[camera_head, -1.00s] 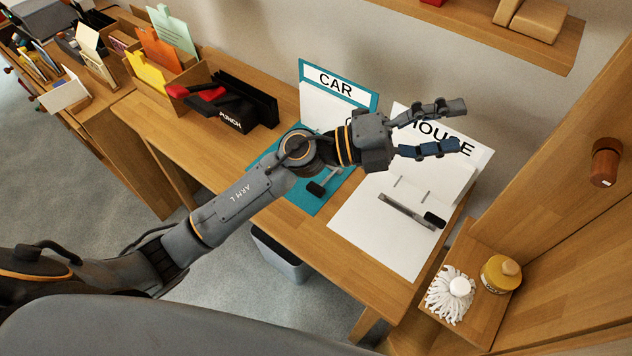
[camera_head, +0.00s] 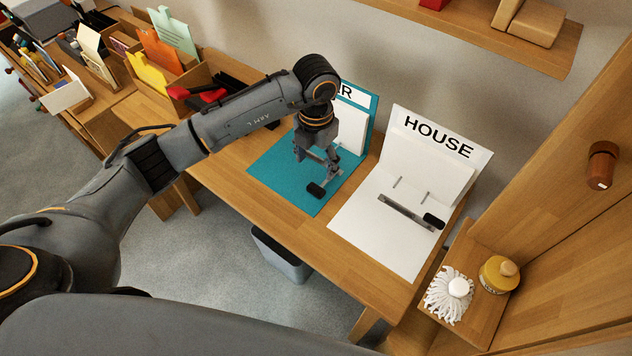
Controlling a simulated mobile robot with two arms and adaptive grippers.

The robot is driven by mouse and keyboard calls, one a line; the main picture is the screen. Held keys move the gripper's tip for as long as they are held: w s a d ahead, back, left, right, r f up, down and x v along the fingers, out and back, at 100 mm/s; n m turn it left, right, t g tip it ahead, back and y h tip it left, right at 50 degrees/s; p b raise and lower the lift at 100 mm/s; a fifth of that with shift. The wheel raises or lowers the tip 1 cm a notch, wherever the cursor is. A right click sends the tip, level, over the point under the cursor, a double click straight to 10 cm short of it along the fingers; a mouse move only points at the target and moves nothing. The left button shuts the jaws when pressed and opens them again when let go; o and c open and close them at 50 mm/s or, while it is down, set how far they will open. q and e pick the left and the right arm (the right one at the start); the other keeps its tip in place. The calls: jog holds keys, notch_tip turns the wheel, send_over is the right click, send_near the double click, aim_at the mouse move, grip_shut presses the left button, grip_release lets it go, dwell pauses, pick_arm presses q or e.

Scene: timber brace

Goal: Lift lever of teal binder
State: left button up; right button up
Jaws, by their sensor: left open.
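The teal binder (camera_head: 277,173) lies open on the desk, its cover standing up at the back with a label partly hidden by my left arm. Its metal lever with a black tip (camera_head: 316,190) lies on the teal inside. My left gripper (camera_head: 322,176) points down over the binder, its open fingers right at the lever, close to the black tip. I cannot tell whether the fingers touch the lever. My right gripper is not in view.
A white binder (camera_head: 375,235) labelled HOUSE lies open to the right, with its own lever (camera_head: 407,212). A hole punch is partly hidden behind my arm. Folders in a box (camera_head: 165,60) stand at the left. A wooden shelf (camera_head: 470,30) hangs above.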

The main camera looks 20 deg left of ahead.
aim_at(316, 188)
pick_arm(q)
notch_tip(316, 188, down, 9)
jog(key=shift+f+p, duration=0.1)
jog(key=shift+p, duration=0.35)
grip_shut()
